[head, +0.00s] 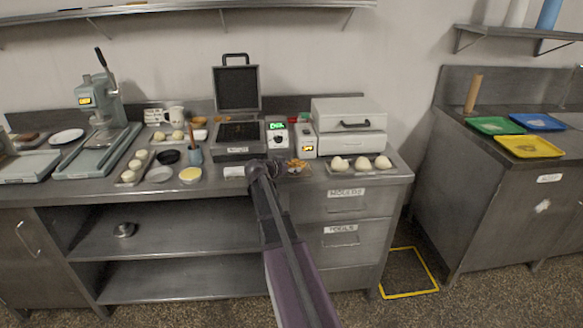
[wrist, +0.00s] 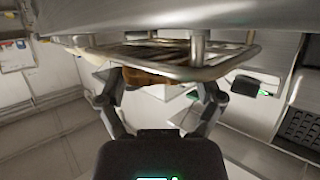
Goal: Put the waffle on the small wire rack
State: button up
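The golden-brown waffle (head: 297,163) is at the small wire rack near the counter's front edge, just right of my gripper. In the wrist view, which looks upside down, the waffle (wrist: 150,77) lies against the wire rack (wrist: 218,72), its far part hidden by the rack's wires. My gripper (wrist: 160,85) has its two fingers spread on either side of the waffle. The left finger is close to the waffle and a small gap seems to show at the right one. In the head view my gripper (head: 265,170) is dark and its fingertips are hard to make out.
The open waffle iron (head: 238,130) stands behind my gripper, with a control box (head: 277,137) beside it. A tray (head: 345,170) with several pale pieces lies to the right. A cup (head: 195,155) and bowls (head: 190,175) crowd the left.

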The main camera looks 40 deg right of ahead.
jog(key=shift+o, duration=0.8)
jog(key=shift+r, duration=0.1)
jog(key=p+v, duration=0.4)
jog(key=v, duration=0.8)
jog(key=shift+p, duration=0.4)
jog(key=shift+s+a, duration=0.1)
jog(key=s+a+f+n+g+y, duration=0.1)
jog(key=s+a+f+n+y, duration=0.3)
jog(key=a, duration=0.6)
jog(key=s+a+f+n+g+y, duration=0.1)
jog(key=s+a+f+n+y, duration=0.2)
jog(key=s+a+n, duration=0.3)
jog(key=s+a+f+n+g+y, duration=0.1)
jog(key=s+a+f+n+y, duration=0.3)
jog(key=a, duration=1.1)
jog(key=shift+s+a+f+n+y, duration=0.3)
jog(key=shift+s+n+y, duration=0.4)
jog(key=shift+s+y, duration=0.35)
